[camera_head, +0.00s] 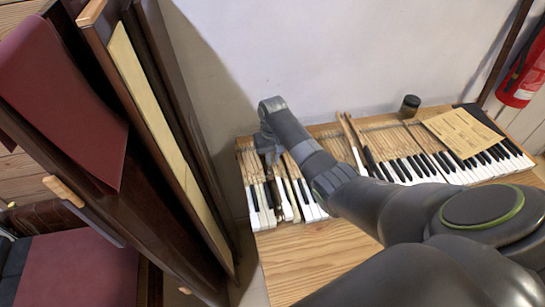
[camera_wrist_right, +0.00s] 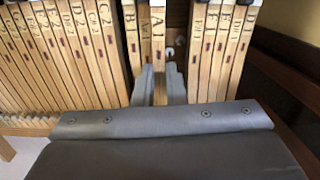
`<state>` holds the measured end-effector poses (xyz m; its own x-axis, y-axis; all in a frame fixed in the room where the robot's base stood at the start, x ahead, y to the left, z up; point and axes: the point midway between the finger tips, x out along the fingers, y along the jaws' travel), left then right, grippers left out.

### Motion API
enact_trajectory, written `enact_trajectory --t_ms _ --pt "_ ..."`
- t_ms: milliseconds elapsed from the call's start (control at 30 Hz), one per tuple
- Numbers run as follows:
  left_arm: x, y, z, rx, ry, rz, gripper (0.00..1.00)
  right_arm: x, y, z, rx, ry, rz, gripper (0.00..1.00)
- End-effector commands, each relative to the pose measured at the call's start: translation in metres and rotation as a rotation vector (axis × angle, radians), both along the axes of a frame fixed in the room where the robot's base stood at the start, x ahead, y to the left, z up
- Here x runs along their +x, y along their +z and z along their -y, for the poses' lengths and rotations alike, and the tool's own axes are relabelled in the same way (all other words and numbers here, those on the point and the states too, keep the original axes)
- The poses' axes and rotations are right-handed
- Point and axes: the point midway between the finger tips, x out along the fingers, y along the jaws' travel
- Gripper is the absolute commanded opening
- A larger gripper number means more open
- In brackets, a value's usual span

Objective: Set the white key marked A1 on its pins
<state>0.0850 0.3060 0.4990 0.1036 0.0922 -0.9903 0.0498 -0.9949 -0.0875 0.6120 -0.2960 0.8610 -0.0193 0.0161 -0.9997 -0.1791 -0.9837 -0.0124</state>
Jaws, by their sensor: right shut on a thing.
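My right gripper (camera_wrist_right: 160,88) is shut on the wooden stick of the key marked A1 (camera_wrist_right: 158,30), with one grey finger on each side in the right wrist view. The A1 stick stands among the other key sticks, with a dark gap holding small round pale pins (camera_wrist_right: 170,52) just to its right. Whether the key sits down on its pins cannot be told. In the head view my right gripper (camera_head: 269,148) is over the left part of the keyboard and hides the held key's back end. My left gripper is not in view.
Lettered key sticks (camera_wrist_right: 70,50) stand close on the left, and more (camera_wrist_right: 222,45) on the right. In the head view, a raised white key (camera_head: 351,140) and black key (camera_head: 369,150) show mid-keyboard, with a dark jar (camera_head: 410,106) behind and a paper sheet (camera_head: 462,131) on the right.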

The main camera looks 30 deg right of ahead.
Motion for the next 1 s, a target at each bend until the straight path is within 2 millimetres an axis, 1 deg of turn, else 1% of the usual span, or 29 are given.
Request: enact_trajectory --t_ms 567,600,633,1000 --pt "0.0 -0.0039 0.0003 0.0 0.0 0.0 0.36 0.0004 -0.0088 -0.0002 0.0 0.001 0.001 0.0" --pt "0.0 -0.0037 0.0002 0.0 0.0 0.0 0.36 0.0004 -0.0086 -0.0002 0.0 0.001 0.001 0.14" --pt "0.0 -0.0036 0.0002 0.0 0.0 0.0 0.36 0.0003 -0.0085 -0.0001 0.0 0.001 0.001 0.17" --pt "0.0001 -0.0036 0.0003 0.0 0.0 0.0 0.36 0.0001 -0.0087 0.0001 0.0 0.0 0.001 0.17"
